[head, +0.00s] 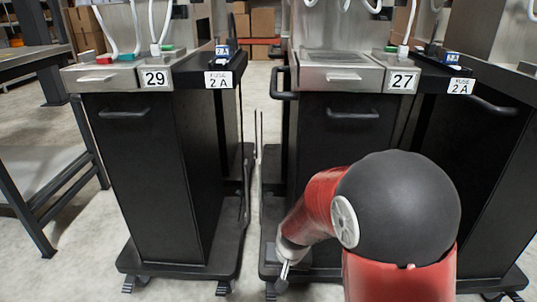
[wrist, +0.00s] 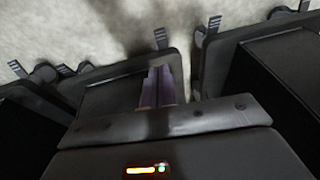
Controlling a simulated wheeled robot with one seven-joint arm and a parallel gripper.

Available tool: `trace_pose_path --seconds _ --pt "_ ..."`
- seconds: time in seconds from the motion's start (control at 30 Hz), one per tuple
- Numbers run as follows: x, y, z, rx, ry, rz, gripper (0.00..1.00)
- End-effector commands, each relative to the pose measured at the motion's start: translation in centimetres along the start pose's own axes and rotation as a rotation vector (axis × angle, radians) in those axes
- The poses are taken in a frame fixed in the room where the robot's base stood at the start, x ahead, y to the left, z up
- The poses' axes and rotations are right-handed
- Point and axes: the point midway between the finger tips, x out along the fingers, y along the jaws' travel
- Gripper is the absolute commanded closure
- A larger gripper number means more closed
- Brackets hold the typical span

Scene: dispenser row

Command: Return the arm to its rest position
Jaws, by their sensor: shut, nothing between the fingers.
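In the wrist view my gripper's fingers (wrist: 160,75) lie side by side, shut and empty. They point down over a dark cart base (wrist: 110,95) and the pale floor. My arm's dark round joint hides part of cart 27's front in the head view.
A metal table frame (head: 40,150) is at the far left. Cardboard boxes (head: 263,22) are at the back. Bare floor (head: 70,265) shows at the lower left.

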Motion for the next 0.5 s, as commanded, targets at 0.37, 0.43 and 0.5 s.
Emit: trace_pose_path --seconds 0.37,0.43,0.5 --pt "-18.6 4.8 3.3 -0.035 0.129 -0.028 1.00" --pt "-21.3 5.8 4.7 -0.043 0.154 -0.013 1.00" --pt "-23.6 6.7 6.3 -0.050 0.179 0.006 1.00"
